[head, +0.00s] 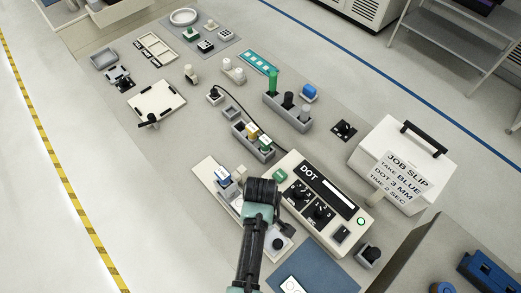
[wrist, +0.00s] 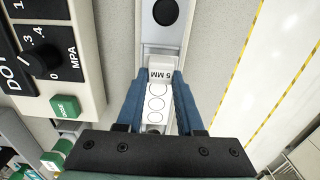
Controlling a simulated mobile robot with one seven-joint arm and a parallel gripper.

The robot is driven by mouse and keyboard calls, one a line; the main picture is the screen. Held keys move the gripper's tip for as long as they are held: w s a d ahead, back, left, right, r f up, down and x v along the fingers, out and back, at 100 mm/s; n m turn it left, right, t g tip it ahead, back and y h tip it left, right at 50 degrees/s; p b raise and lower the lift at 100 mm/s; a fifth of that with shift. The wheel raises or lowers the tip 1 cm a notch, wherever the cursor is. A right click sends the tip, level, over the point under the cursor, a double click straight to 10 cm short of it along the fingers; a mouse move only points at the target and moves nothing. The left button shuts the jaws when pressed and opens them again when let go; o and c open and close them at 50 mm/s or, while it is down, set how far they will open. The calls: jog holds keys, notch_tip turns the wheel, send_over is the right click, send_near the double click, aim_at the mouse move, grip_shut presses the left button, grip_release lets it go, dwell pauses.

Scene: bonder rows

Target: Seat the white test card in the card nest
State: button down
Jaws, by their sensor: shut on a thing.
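My gripper (head: 261,190) is low over a long pale fixture (head: 208,172) left of the DOT unit in the head view. In the wrist view my blue fingers (wrist: 161,78) are closed on a narrow white card with printed circles (wrist: 155,104), which I take to be the test card. A white block marked "5 MM" (wrist: 160,73) shows right at the fingertips. The fixture runs on past it to a dark round part (wrist: 165,12). The card nest is hidden under the gripper in the head view. I cannot tell whether the card touches it.
The DOT unit (head: 318,203) stands close on the right, with a green DONE button (wrist: 65,107). A small block with a blue label (head: 222,174) sits on the fixture's far end. A blue mat with a white card (head: 293,285) lies nearby. Clear bench lies left.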

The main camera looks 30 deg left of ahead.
dwell(0.4)
jog(key=shift+f+b, duration=0.6)
jog(key=shift+f, duration=0.25)
jog(key=shift+f, duration=0.35)
dwell(0.3)
jog(key=shift+c, duration=2.3)
grip_release()
jog(key=shift+r, duration=0.1)
notch_tip(320, 180, up, 13)
jog(key=b, duration=0.1)
